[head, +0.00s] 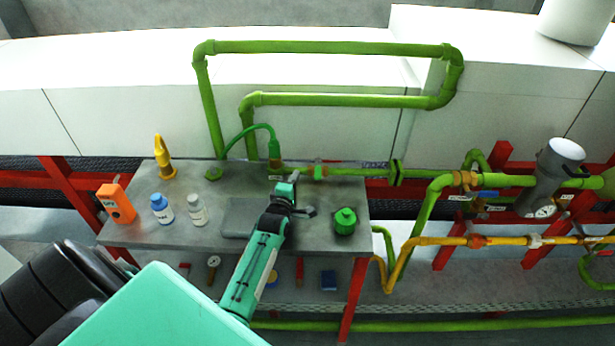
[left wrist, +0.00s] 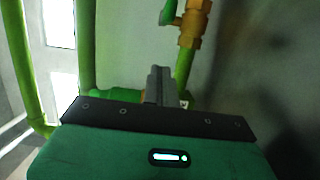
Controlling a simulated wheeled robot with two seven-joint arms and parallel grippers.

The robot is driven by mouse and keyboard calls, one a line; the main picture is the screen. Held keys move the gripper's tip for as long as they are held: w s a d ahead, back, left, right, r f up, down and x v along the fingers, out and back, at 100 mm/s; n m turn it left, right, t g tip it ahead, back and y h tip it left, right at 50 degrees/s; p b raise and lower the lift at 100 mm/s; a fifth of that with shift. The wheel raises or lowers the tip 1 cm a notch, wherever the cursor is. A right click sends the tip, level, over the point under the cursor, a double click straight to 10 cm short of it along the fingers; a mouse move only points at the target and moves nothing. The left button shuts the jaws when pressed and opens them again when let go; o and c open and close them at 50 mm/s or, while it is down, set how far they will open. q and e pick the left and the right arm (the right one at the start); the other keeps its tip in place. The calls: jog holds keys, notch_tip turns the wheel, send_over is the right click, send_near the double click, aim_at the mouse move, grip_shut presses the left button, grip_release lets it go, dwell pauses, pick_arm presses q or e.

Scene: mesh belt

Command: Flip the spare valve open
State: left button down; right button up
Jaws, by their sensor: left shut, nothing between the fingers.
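A small valve (head: 319,170) with a green handle and orange-brown fittings sits on the green pipe at the back edge of the grey table. The frames do not settle whether it is the spare valve. In the left wrist view a brass valve body (left wrist: 190,28) with a green handle (left wrist: 168,12) shows beyond the fingers, at the top. My left gripper (head: 290,184) is over the table, just in front of and left of the pipe valve. Its fingers (left wrist: 157,85) are shut together, with nothing between them. They appear apart from the brass valve. My right gripper is not in view.
The grey table (head: 150,232) holds an orange meter (head: 116,203), a yellow item (head: 163,157), a blue bottle (head: 161,209), a white bottle (head: 197,210) and a green capped item (head: 345,221). Green pipes (head: 325,47) rise behind. A yellow pipe (head: 430,241) runs at right.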

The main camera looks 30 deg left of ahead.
aim_at(318, 168)
pick_arm(q)
jog(key=w+d, duration=0.1)
jog(key=w+d+p, duration=0.1)
jog(key=d, duration=0.1)
jog(key=shift+r, duration=0.1)
jog(key=shift+d+p, duration=0.15)
jog(key=shift+p, duration=0.15)
jog(key=shift+w, duration=0.1)
jog(key=shift+d, duration=0.1)
jog(key=shift+w+d, duration=0.2)
jog(key=shift+d, duration=0.35)
jog(key=shift+w+d, duration=0.2)
jog(key=shift+d, duration=0.35)
